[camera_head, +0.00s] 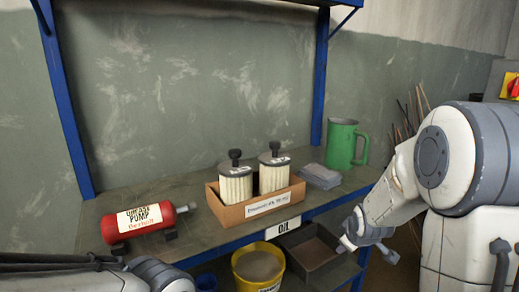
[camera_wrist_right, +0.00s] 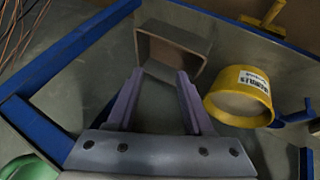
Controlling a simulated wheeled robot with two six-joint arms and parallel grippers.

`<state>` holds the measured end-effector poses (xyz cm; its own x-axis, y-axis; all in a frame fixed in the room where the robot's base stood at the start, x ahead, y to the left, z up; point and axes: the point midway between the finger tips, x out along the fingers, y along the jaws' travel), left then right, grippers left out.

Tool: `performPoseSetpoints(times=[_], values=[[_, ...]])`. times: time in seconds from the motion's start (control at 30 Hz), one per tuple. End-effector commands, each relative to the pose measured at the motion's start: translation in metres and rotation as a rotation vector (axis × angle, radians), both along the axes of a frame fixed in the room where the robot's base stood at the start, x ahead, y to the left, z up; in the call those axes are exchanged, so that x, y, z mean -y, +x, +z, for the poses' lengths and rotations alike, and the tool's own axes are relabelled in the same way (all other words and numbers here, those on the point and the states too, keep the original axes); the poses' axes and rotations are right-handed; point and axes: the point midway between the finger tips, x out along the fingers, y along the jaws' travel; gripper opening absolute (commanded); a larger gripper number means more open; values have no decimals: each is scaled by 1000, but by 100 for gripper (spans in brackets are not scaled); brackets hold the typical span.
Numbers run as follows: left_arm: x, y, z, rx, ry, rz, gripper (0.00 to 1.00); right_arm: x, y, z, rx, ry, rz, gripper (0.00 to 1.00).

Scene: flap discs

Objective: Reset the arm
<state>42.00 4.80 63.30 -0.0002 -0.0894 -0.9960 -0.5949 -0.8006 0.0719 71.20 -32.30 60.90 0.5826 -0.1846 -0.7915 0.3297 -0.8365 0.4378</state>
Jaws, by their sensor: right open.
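My right gripper (camera_head: 366,250) hangs at the right of the head view, beside the front edge of the workbench and near the dark open tray. In the right wrist view my right gripper (camera_wrist_right: 160,74) is open, its two fingers apart with nothing between them. The tray (camera_wrist_right: 172,50) lies beyond the fingertips, and the yellow bucket (camera_wrist_right: 238,98) is to their right. My left arm shows only as links at the bottom left of the head view; its gripper is not visible.
On the workbench (camera_head: 185,243) are a red grease pump (camera_head: 140,221), a cardboard box (camera_head: 257,207) with two filter-like cylinders, a grey stack (camera_head: 320,176) and a green jug (camera_head: 342,145). Below are the yellow bucket (camera_head: 257,267) and dark tray (camera_head: 309,248). Blue posts (camera_head: 319,80) frame the bench.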

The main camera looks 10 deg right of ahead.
Motion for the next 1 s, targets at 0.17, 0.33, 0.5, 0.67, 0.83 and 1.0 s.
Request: performPoseSetpoints(times=[0.17,0.33,0.5,0.67,0.83,1.0], values=[[0,0,4,0,0,0,0,-133,-48,15,-142,149,79,52],[0,0,7,0,0,0,0,-221,-129,24,-315,238,126,52],[0,0,9,0,0,0,0,-259,-201,29,-458,261,150,52],[0,0,10,0,0,0,0,-274,-258,33,-566,253,168,52],[0,0,29,-1,1,0,0,-275,-294,54,-639,238,169,52],[0,0,61,0,0,0,0,-275,-293,85,-636,239,168,52]])
